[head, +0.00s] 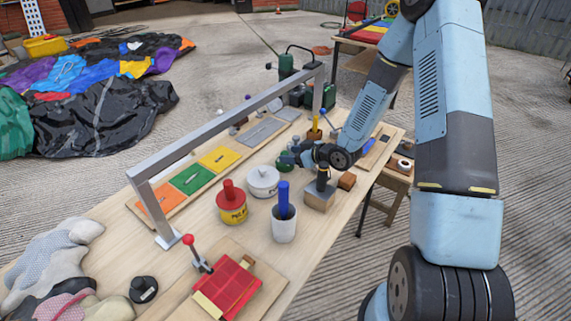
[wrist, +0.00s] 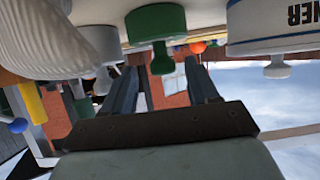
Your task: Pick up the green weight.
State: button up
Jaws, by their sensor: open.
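The green weight (head: 284,161) stands on the wooden table beside my gripper, partly hidden by it in the head view. In the wrist view, which is upside down, the green weight (wrist: 156,24) hangs from the top with its narrow knob pointing down. My gripper (head: 294,158) is low over the table, its fingers pointing left towards the weight. In the wrist view my gripper (wrist: 161,75) is open, with one finger on each side of the knob in the picture. Nothing is held. I cannot tell whether the fingers touch the knob.
A white lidded pot (head: 263,182) stands close to the weight, and its lettered side (wrist: 275,25) shows in the wrist view. A red and yellow pot (head: 231,204), a white cup (head: 284,226) with a blue handle, and a metal frame (head: 235,115) stand nearby.

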aim_at(286, 153)
jog(key=x, duration=0.5)
jog(key=shift+a+r, duration=0.25)
grip_shut()
jog(key=shift+r, duration=0.1)
dwell(0.4)
